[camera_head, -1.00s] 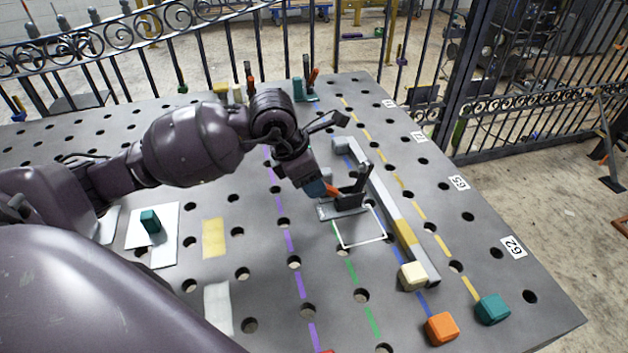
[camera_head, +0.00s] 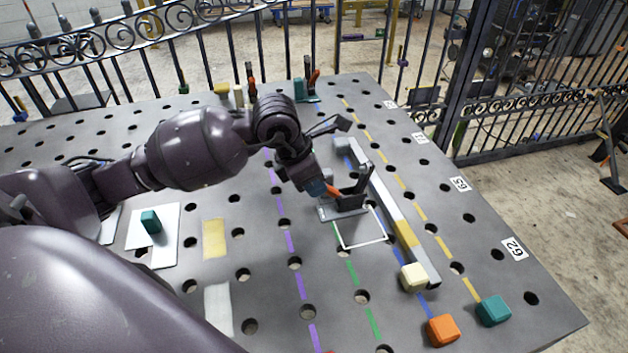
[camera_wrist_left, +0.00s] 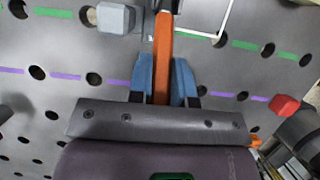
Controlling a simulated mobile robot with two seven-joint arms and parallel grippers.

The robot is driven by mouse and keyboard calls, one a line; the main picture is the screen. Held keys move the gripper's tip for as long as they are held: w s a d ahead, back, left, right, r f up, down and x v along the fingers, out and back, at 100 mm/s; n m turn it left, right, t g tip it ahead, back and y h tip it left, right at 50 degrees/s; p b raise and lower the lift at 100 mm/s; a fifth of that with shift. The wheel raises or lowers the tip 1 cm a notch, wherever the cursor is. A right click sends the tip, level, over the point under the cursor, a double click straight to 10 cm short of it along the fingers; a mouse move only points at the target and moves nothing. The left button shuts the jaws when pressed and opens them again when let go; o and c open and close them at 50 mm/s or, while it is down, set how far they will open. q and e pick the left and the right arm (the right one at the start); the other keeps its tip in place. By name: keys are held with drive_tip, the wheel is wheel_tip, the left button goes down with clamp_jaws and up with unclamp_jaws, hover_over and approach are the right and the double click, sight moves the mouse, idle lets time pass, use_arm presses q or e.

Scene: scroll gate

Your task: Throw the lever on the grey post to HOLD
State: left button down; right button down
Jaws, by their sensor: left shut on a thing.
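The lever with an orange handle (camera_head: 333,190) stands on a small grey base (camera_head: 328,212) near the middle of the table. Dark upright brackets (camera_head: 362,183) rise beside it. My left gripper (camera_head: 320,188) is shut on the orange handle. In the left wrist view the orange handle (camera_wrist_left: 162,60) runs between the blue fingertips (camera_wrist_left: 165,82). A light grey block (camera_wrist_left: 115,18) shows beside it there; I cannot tell if it is the post's top. My gripper hides part of the lever, and no HOLD mark is readable. My right gripper is not in view.
A long grey rail (camera_head: 383,205) lies just right of the lever, with a cream block (camera_head: 413,277) at its near end. Orange (camera_head: 442,329) and teal (camera_head: 493,310) blocks sit near the front right. Another orange lever (camera_head: 313,77) stands at the back. A white outlined square (camera_head: 364,246) is empty.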

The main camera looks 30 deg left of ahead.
sight(330, 186)
use_arm(q)
drive_tip(key=shift+r, duration=0.1)
drive_tip(key=shift+w+d+r+y, duration=0.2)
drive_tip(key=shift+w+r+y, duration=0.05)
drive_tip(key=shift+r+y, duration=0.05)
drive_tip(key=shift+w+d+r+g+y+p, duration=0.5)
drive_tip(key=shift+g+y+p, duration=0.1)
drive_tip(key=shift+g, duration=0.3)
drive_tip(key=shift+w+d+r+g+y, duration=0.3)
drive_tip(key=shift+w+d+g+y, duration=0.15)
drive_tip(key=shift+g+y, duration=0.25)
drive_tip(key=shift+w+d+r+g+y, duration=0.15)
drive_tip(key=shift+w+d+g+y, duration=0.5)
drive_tip(key=shift+g, duration=0.25)
drive_tip(key=shift+a, duration=0.1)
drive_tip(key=c, duration=1)
unclamp_jaws()
drive_tip(key=shift+c, duration=0.2)
